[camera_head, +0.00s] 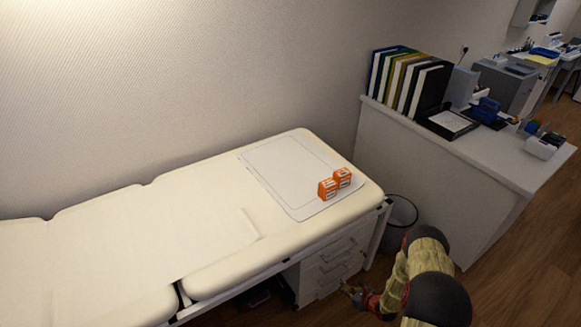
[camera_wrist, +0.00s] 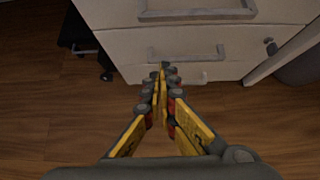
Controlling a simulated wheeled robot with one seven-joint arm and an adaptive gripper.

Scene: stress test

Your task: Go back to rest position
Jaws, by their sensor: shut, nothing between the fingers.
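My gripper (camera_head: 352,290) is at the lower right of the head view, low beside the examination couch and in front of the drawers. In the wrist view my gripper (camera_wrist: 161,72) has its yellow fingers meeting at the tips, shut and empty. It points toward the white drawer unit (camera_wrist: 180,45) above the wooden floor. Two orange boxes (camera_head: 328,189) (camera_head: 343,177) stand side by side on a white mat (camera_head: 275,165) at the right end of the couch, well away from my gripper.
The cream couch (camera_head: 130,240) runs along the wall. A waste bin (camera_head: 402,210) stands between the couch and a white desk (camera_head: 440,185), which carries books (camera_head: 405,80) and a black tray (camera_head: 449,123). A drawer handle (camera_wrist: 187,53) faces my gripper. Wooden floor (camera_head: 500,275) is bare at right.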

